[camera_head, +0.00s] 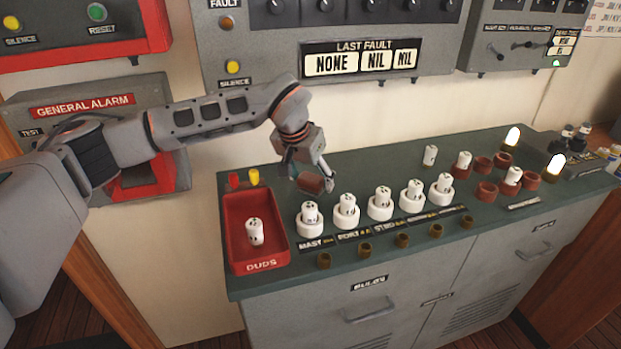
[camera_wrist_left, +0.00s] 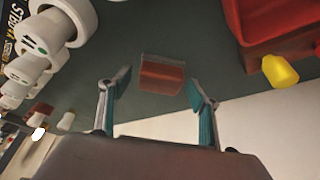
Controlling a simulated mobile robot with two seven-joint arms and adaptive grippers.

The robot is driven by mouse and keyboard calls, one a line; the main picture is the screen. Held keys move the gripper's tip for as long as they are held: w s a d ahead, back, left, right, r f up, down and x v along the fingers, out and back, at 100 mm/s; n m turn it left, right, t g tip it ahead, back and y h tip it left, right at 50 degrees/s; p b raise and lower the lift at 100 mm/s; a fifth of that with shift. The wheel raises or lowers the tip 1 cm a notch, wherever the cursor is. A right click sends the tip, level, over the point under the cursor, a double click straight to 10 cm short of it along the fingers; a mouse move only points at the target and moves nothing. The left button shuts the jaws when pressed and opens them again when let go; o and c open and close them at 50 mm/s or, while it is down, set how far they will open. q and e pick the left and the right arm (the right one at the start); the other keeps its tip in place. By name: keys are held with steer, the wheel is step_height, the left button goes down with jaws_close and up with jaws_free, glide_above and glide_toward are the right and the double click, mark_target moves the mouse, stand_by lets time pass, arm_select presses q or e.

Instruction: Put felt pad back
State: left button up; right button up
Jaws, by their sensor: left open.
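A small red-brown block, which looks like the felt pad (camera_head: 311,184), lies on the dark green counter top behind the row of white holders. It also shows in the left wrist view (camera_wrist_left: 162,76), with a darker grey upper part. My left gripper (camera_head: 312,177) is open above the counter, pointing down at the block. In the left wrist view the teal-lined fingers (camera_wrist_left: 160,95) stand apart on either side, with the block between and slightly beyond the tips. I see gaps on both sides and no contact. My right gripper is not in view.
A red DUDS tray (camera_head: 278,228) holding a white bulb is left of the gripper. Red and yellow pieces (camera_head: 254,177) stand behind it. Several white bulbs in white holders (camera_head: 347,217) line the front. Brown rings (camera_head: 487,192) and lit lamps are right. The fault panel (camera_head: 330,40) is behind.

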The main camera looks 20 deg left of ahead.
arm_select(q)
steer(key=v, duration=1.2)
